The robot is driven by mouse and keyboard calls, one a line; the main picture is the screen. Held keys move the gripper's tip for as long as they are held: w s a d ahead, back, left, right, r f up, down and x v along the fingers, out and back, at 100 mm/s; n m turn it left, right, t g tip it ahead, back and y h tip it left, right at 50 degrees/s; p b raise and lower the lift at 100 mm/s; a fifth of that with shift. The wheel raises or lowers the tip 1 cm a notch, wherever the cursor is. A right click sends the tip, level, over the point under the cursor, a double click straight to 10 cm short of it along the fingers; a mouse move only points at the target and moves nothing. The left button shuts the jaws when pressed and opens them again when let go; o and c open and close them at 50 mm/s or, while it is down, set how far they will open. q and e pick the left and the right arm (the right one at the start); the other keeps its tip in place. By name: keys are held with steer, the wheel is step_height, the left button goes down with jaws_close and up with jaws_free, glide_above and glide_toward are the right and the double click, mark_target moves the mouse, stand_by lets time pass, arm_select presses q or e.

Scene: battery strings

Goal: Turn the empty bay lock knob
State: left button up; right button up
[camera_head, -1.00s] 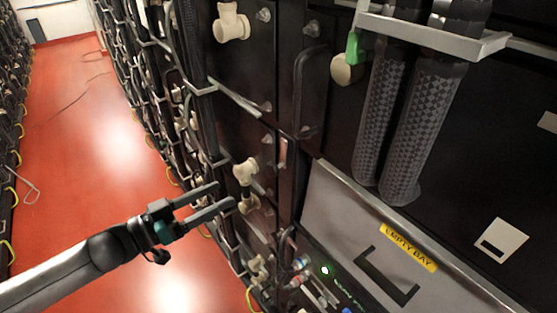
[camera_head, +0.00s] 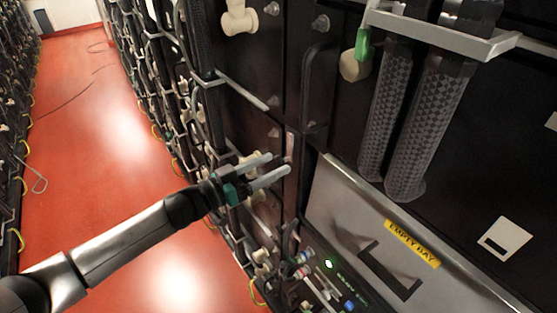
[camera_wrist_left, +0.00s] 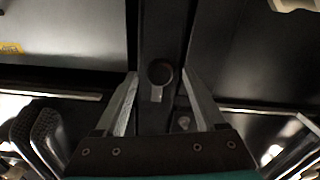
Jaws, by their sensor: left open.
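The grey panel (camera_head: 345,215) with a yellow EMPTY BAY label (camera_head: 411,243) is low at the right of centre in the head view. My left gripper (camera_head: 280,163) points at the dark upright post left of this panel, fingers apart and empty. In the left wrist view a round dark knob (camera_wrist_left: 159,72) with a pale tab below it (camera_wrist_left: 157,93) shows on the dark post, between the gripper's fingertips (camera_wrist_left: 158,76). I cannot tell whether the fingers touch it. My right gripper is not in view.
Two dark patterned cylinders (camera_head: 425,130) hang from a grey bracket (camera_head: 440,35) above the panel. A green-and-cream fitting (camera_head: 358,55) and a cream connector (camera_head: 239,17) stick out nearby. Cables and small connectors crowd below the gripper. The red aisle floor (camera_head: 90,130) is open at left.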

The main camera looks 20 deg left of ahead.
arm_select(q)
steer(key=shift+x, duration=1.3)
jaws_close()
